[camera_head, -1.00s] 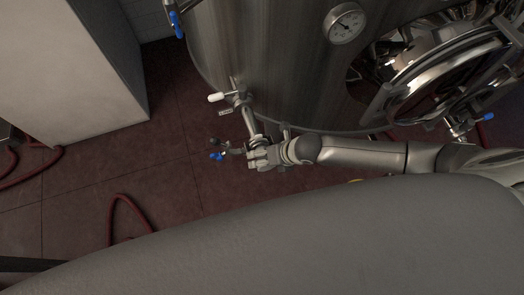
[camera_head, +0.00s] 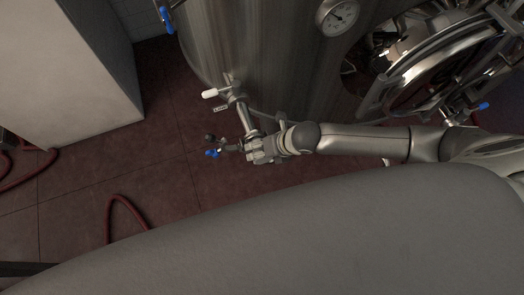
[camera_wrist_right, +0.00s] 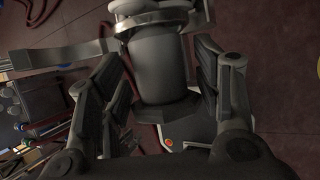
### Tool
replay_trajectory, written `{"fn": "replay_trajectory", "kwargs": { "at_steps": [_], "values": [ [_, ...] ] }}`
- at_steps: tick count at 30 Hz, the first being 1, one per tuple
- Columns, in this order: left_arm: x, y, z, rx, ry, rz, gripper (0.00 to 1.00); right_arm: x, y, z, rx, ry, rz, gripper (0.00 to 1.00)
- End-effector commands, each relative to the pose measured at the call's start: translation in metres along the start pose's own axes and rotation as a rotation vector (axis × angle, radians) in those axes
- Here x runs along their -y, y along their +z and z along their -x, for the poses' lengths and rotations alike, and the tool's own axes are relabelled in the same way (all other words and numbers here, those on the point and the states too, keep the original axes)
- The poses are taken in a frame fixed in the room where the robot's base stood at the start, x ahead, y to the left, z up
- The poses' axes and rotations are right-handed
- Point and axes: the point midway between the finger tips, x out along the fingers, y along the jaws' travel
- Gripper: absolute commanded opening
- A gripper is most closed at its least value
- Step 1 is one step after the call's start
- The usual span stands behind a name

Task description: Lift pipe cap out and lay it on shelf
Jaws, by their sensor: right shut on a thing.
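My right gripper (camera_head: 250,150) is at the lower end of the outlet pipe (camera_head: 245,118) that slopes down from the steel tank. In the right wrist view its two fingers (camera_wrist_right: 160,75) stand on either side of a smooth grey cylindrical piece, which looks like the pipe cap (camera_wrist_right: 158,62). The gripper is shut on this piece. A shiny clamp ring (camera_wrist_right: 150,15) sits at the piece's upper end. In the head view the gripper hides most of the cap, and I cannot tell whether it is apart from the pipe. My left gripper is not in view.
The steel tank (camera_head: 260,60) with a gauge (camera_head: 338,17) stands behind the arm. A white-handled valve (camera_head: 212,93) and a blue-handled valve (camera_head: 212,153) are close to the gripper. Red hose (camera_head: 125,205) lies on the floor; a white block (camera_head: 70,70) stands at left.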

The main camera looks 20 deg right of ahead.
Motion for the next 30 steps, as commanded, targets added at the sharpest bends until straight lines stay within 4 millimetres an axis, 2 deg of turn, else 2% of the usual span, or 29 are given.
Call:
{"fn": "replay_trajectory", "kwargs": {
  "at_steps": [1, 8, 13, 18, 24, 30],
  "values": [
    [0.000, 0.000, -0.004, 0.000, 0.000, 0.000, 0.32, -0.002, 0.003, 0.005, 0.004, 0.002, 0.004, 0.28],
    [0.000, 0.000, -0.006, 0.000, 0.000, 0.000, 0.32, -0.018, -0.013, 0.042, -0.001, 0.003, 0.003, 0.28],
    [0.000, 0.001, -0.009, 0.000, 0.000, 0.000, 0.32, -0.032, -0.025, 0.075, 0.000, 0.004, 0.003, 0.28],
    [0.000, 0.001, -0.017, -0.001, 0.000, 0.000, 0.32, -0.041, -0.055, 0.099, -0.002, 0.002, 0.002, 0.28],
    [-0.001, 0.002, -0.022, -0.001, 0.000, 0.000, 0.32, -0.050, -0.078, 0.122, -0.002, 0.002, 0.000, 0.28],
    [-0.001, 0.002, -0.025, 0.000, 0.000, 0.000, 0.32, -0.055, -0.091, 0.134, -0.001, 0.002, 0.000, 0.28]
  ]
}}
